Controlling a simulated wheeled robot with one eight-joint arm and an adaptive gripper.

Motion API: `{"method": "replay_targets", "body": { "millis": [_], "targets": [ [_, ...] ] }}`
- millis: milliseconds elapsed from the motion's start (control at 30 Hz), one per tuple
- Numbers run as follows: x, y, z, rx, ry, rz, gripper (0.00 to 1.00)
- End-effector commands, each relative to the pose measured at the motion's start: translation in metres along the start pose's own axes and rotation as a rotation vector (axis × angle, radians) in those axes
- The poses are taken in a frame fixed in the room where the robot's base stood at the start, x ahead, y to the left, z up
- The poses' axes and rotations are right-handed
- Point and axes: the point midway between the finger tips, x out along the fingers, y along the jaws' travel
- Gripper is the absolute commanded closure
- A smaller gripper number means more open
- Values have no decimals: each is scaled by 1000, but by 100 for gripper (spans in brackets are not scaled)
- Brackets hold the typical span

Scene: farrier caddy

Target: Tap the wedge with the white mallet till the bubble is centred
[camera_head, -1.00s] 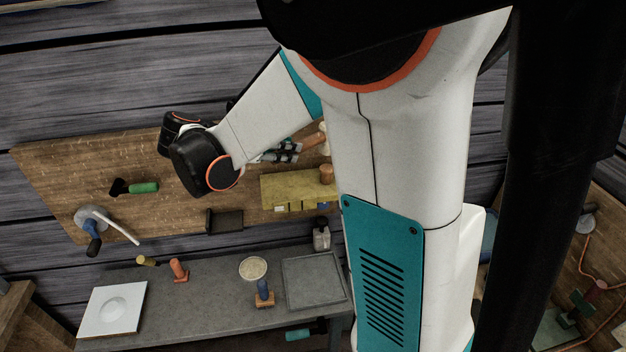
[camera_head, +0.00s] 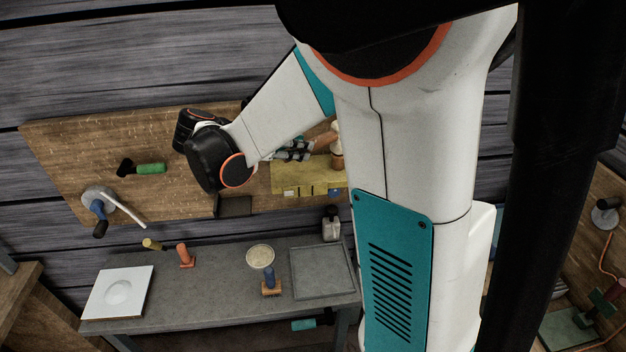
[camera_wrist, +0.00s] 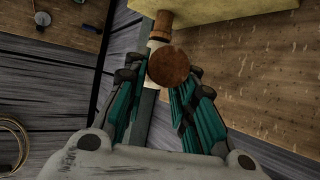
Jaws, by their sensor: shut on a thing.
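My gripper (camera_head: 298,150) is shut on the brown handle (camera_head: 324,142) of what looks like the white mallet, just above a yellowish shelf (camera_head: 306,179). In the wrist view the handle's round brown end (camera_wrist: 174,67) faces the camera between the fingers (camera_wrist: 164,73). A pale part, likely the mallet's head (camera_head: 336,127), shows past the handle, partly hidden by my arm. A brown cylinder (camera_head: 337,161) stands at the shelf, close below the pale part; I cannot tell whether they touch. I cannot make out the wedge or the bubble.
The shelf is on a wooden wall board (camera_head: 70,160) with a green-handled tool (camera_head: 150,169) and a grey disc tool (camera_head: 98,200). The bench (camera_head: 215,290) below carries a white plate (camera_head: 100,304), a round bowl (camera_head: 260,257), a grey tray (camera_head: 322,291) and a bottle (camera_head: 331,227).

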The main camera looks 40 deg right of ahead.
Motion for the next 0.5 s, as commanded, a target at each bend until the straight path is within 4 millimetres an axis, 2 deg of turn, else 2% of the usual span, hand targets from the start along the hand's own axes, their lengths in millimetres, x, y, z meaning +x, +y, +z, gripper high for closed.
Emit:
{"method": "replay_targets", "body": {
  "millis": [33, 267, 500],
  "targets": [
    [8, 0, 14, 0, 1, 0, 100],
    [-2, 0, -3, 0, 1, 0, 100],
    [-17, 0, -31, 0, 1, 0, 100]
  ]
}}
